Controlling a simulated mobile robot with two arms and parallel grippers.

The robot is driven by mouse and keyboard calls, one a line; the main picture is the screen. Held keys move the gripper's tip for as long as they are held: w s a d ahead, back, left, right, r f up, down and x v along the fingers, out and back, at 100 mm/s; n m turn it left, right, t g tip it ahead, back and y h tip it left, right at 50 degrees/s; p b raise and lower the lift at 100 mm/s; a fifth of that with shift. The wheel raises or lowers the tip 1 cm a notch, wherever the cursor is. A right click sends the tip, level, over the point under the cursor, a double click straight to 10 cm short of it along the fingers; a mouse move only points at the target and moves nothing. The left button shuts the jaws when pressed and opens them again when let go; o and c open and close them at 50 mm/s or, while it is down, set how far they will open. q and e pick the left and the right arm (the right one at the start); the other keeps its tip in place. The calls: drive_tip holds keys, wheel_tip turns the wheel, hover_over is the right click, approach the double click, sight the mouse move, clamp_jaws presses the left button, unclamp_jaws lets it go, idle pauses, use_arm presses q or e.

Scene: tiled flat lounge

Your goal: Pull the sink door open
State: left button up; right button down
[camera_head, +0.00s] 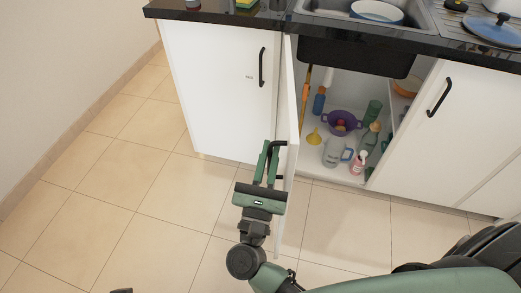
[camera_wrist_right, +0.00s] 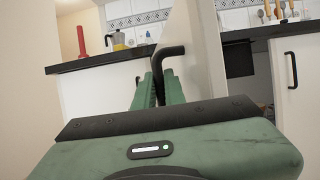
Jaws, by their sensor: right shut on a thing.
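The sink door (camera_head: 290,150) stands swung far out from the cabinet, seen nearly edge-on in the head view, with the space under the sink (camera_head: 342,110) open to view. My right gripper (camera_head: 268,150) is shut on the door's black handle (camera_head: 279,144). In the right wrist view the green fingers (camera_wrist_right: 158,85) close around the handle (camera_wrist_right: 170,50), and the door panel (camera_wrist_right: 195,60) rises behind it. My left gripper is not clearly in the head view.
Inside the cabinet are a purple colander (camera_head: 340,122), a yellow funnel (camera_head: 314,137), a pitcher (camera_head: 335,152) and several bottles. A closed white cabinet door (camera_head: 215,90) is at left, another (camera_head: 440,130) at right. The tiled floor at left (camera_head: 110,200) is clear.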

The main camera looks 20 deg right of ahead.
drive_tip(key=shift+y, duration=0.4)
drive_tip(key=d, duration=0.1)
drive_tip(key=s+d, duration=0.1)
drive_tip(key=d, duration=0.1)
drive_tip(key=shift+s+d+f, duration=0.1)
drive_tip(key=shift+s+d, duration=0.2)
drive_tip(key=shift+d, duration=0.1)
drive_tip(key=c, duration=1.8)
unclamp_jaws()
drive_tip(key=b+v, duration=0.1)
drive_tip(key=v, duration=0.6)
drive_tip(key=shift+s+a+f, duration=0.15)
drive_tip(key=shift+s+f, duration=0.05)
drive_tip(key=shift+s, duration=0.15)
